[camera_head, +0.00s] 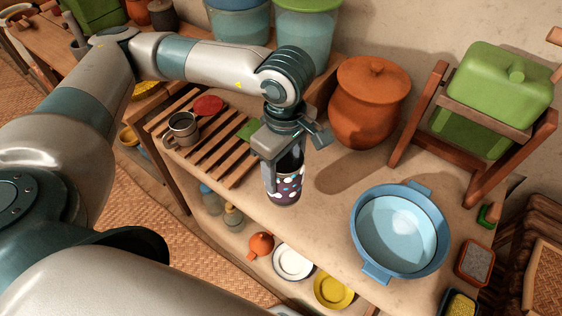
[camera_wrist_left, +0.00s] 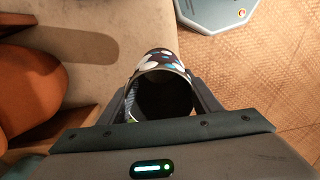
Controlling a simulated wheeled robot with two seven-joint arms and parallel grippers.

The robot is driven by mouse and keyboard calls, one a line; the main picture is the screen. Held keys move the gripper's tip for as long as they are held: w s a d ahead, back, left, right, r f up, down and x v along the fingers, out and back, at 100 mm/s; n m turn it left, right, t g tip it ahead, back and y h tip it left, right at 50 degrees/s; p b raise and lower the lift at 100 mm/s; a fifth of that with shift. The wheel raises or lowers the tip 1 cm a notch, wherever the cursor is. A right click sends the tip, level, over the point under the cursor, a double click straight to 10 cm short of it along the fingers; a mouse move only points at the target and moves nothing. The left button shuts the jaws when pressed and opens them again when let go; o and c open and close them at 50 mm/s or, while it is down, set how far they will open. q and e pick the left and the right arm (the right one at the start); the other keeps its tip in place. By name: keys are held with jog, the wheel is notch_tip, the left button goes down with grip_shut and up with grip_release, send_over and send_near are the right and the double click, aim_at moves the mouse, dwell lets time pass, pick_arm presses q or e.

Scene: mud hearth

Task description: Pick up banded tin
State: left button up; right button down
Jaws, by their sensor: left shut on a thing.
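The banded tin (camera_head: 284,187) is a dark cylinder with white and blue dots, at the front edge of the counter in the head view. My left gripper (camera_head: 284,160) is shut on it from above, with a finger on either side. In the left wrist view the tin (camera_wrist_left: 161,68) sits between both fingers, its open dark mouth facing the camera. The fingers hide part of its sides. I cannot tell whether its base touches the counter (camera_head: 325,225). My right gripper is not in view.
A lidded clay pot (camera_head: 368,105) stands behind the tin, and a slatted wooden rack (camera_head: 205,150) with a metal mug (camera_head: 182,130) lies left. A blue basin (camera_head: 437,235) is to the right. A green container (camera_head: 500,85) rests on a wooden stand. Plates lie on the lower shelf.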

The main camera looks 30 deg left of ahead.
aim_at(284, 177)
pick_arm(q)
jog(key=s+d+r, duration=0.2)
jog(key=s, duration=0.1)
jog(key=shift+s+d+r+b, duration=0.2)
jog(key=shift+d+r+b, duration=0.05)
jog(key=shift+b, duration=0.05)
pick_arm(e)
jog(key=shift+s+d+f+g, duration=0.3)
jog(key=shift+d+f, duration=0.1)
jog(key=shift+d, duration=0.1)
